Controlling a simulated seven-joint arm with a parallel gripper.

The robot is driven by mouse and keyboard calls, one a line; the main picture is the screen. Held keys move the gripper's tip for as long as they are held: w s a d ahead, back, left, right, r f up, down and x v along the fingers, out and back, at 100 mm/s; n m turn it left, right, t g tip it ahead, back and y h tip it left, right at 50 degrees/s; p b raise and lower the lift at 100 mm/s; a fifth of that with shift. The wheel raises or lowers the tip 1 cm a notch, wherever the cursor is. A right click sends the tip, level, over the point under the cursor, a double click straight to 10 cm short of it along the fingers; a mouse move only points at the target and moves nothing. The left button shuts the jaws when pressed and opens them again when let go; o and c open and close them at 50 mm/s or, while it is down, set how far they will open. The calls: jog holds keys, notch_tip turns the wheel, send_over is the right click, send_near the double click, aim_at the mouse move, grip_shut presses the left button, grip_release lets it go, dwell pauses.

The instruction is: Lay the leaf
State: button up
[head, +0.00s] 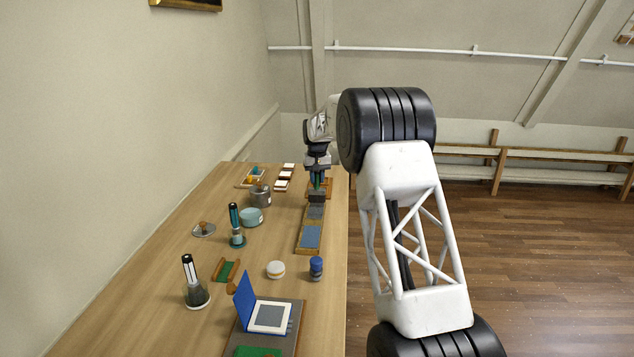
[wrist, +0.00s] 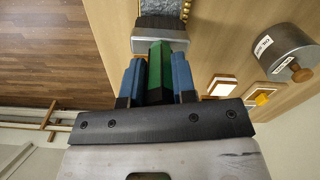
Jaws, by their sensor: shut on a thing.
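My gripper (head: 317,176) is at the far end of the table, its blue fingers (wrist: 158,78) shut on the green handle of a wide flat brush. The brush's grey head (wrist: 160,36) also shows in the head view (head: 317,196), pointing down. It is over or at a long wooden-edged board (head: 300,246) with blue-grey panels (head: 310,236); I cannot tell whether it touches. In the wrist view a panel (wrist: 160,7) lies just beyond the brush. An open blue booklet (head: 244,303) with a white-bordered grey square (head: 270,317) lies on a grey pad (head: 290,340). No leaf is clear on the brush.
The wall borders the left.

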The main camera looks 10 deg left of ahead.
jog(key=shift+r, duration=2.55)
